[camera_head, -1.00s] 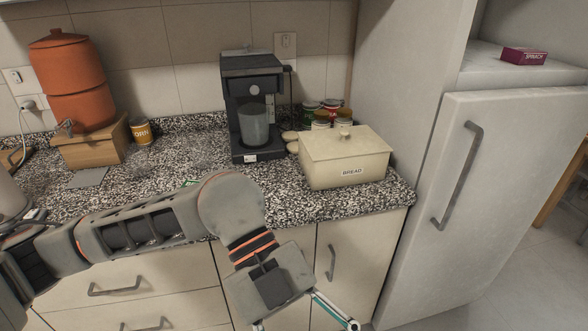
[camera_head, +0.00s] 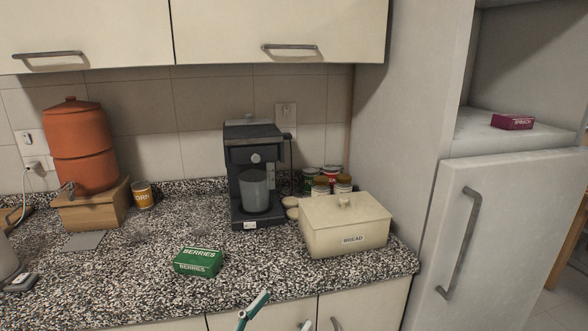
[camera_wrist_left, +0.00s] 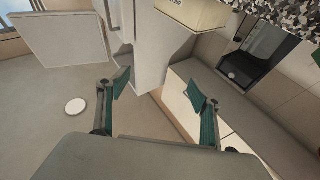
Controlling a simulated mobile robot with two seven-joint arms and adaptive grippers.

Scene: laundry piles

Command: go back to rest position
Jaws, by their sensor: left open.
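My left gripper (camera_head: 280,318) shows only at the bottom edge of the head view, with a teal finger in front of the lower cabinets. In the left wrist view its two teal fingers (camera_wrist_left: 158,90) stand wide apart with nothing between them. The rest of the left arm is out of the head view. My right gripper is in neither view.
The speckled counter (camera_head: 130,285) holds a green berries box (camera_head: 198,262), a bread box (camera_head: 345,225), a coffee machine (camera_head: 254,175) and an orange water dispenser (camera_head: 82,145). The fridge (camera_head: 510,230) stands right; a spinach box (camera_head: 512,122) lies above its door. Upper cabinets (camera_head: 280,25) hang overhead.

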